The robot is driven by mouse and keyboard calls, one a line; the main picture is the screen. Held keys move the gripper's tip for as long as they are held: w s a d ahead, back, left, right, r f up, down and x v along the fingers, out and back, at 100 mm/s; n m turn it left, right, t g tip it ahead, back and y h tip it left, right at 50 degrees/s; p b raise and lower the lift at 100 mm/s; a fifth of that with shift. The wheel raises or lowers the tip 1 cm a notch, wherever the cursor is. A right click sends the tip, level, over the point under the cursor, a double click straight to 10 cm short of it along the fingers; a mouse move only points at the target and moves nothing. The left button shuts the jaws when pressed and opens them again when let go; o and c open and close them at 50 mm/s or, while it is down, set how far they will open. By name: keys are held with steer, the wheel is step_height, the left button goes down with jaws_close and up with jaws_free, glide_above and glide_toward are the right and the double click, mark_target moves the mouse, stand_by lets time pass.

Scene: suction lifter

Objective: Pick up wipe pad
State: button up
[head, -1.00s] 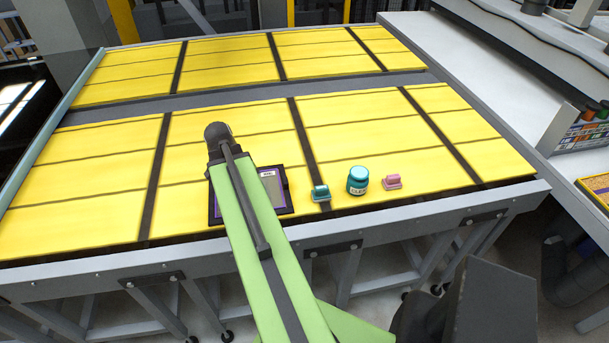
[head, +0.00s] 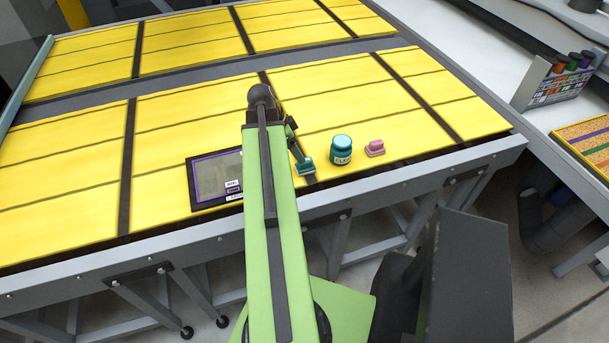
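Two small pads with raised grips lie near the front edge of the yellow table: a teal pad (head: 304,167) and a pink pad (head: 375,148). I cannot tell by label which is the wipe pad. A teal jar (head: 341,150) with a label stands between them. My green arm reaches forward over the table. Only a dark bit of my gripper (head: 293,140) shows past the arm's right side, just behind and above the teal pad in the picture. Its fingers are mostly hidden, so I cannot tell whether it is open or touches the pad.
A dark-framed flat tray (head: 197,192) with small labels lies left of my arm, partly hidden by it. The yellow table (head: 70,165) is otherwise clear, with grey strips between panels. A grey rail (head: 420,185) runs along its front. A side bench holds a rack (head: 562,80).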

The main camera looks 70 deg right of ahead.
mark_target(305, 165)
steer(key=b+x, duration=0.2)
steer(key=x, duration=0.2)
steer(key=shift+w+a+f, duration=0.1)
steer(key=shift+w, duration=0.05)
steer(key=b+x, duration=0.5)
steer(key=shift+s+f, duration=0.1)
steer(key=shift+s, duration=0.15)
steer(key=shift+r, duration=0.2)
steer(key=c, duration=1.4)
steer(key=shift+c, duration=0.2)
steer(key=shift+r, duration=0.1)
